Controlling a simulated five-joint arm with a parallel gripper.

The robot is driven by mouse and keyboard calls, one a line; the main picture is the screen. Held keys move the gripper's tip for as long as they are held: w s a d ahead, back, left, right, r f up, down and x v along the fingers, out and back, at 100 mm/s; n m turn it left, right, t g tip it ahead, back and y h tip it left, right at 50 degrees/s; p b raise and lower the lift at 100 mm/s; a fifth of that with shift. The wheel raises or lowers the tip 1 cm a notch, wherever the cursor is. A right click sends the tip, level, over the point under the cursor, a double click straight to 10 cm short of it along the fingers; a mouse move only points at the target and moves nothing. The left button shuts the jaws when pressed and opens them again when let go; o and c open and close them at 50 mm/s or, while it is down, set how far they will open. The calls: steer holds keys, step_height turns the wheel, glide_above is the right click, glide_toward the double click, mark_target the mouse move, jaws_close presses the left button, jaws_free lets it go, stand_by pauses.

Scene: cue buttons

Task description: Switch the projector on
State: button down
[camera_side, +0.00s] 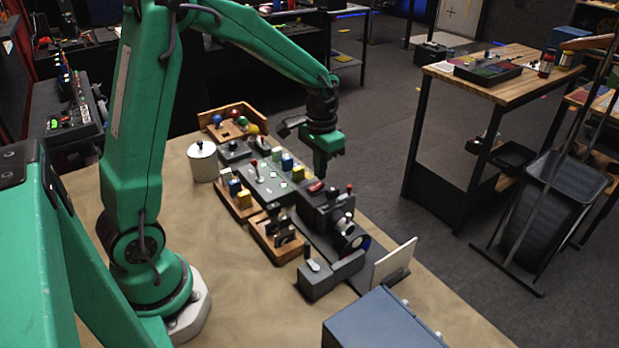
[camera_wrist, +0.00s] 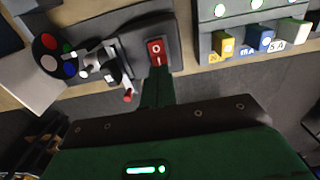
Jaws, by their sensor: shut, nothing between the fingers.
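The projector is a dark grey box (camera_side: 327,214) near the table's far edge, with a lens, a coloured wheel (camera_wrist: 55,55) and a white screen (camera_side: 394,263) in line with it. A red rocker switch (camera_wrist: 156,53) with white marks sits on its top; it also shows in the side view (camera_side: 317,187). I cannot tell which way the rocker is tipped. My gripper (camera_side: 321,174) points down, shut and empty, just above the switch. In the wrist view, the finger tips (camera_wrist: 157,80) lie just below the rocker; contact cannot be told.
A red-tipped lever (camera_wrist: 127,97) stands beside the switch. A grey panel (camera_side: 266,183) with lit buttons and coloured blocks is on the other side. A grey lever box (camera_side: 330,276), a blue box (camera_side: 382,322) and a white pot (camera_side: 203,161) stand nearby. The table's near side is clear.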

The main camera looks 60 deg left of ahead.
mark_target(320, 184)
steer(key=shift+f, duration=0.95)
stand_by(1.1)
steer(key=shift+r, duration=3.5)
steer(key=shift+r, duration=0.1)
steer(key=s+d+r+t, duration=0.2)
steer(key=s+d+r, duration=0.1)
steer(key=s, duration=0.6)
steer(key=s+d+r+t, duration=0.3)
steer(key=s+r, duration=0.2)
steer(key=s, duration=0.4)
steer(key=shift+s+t, duration=0.3)
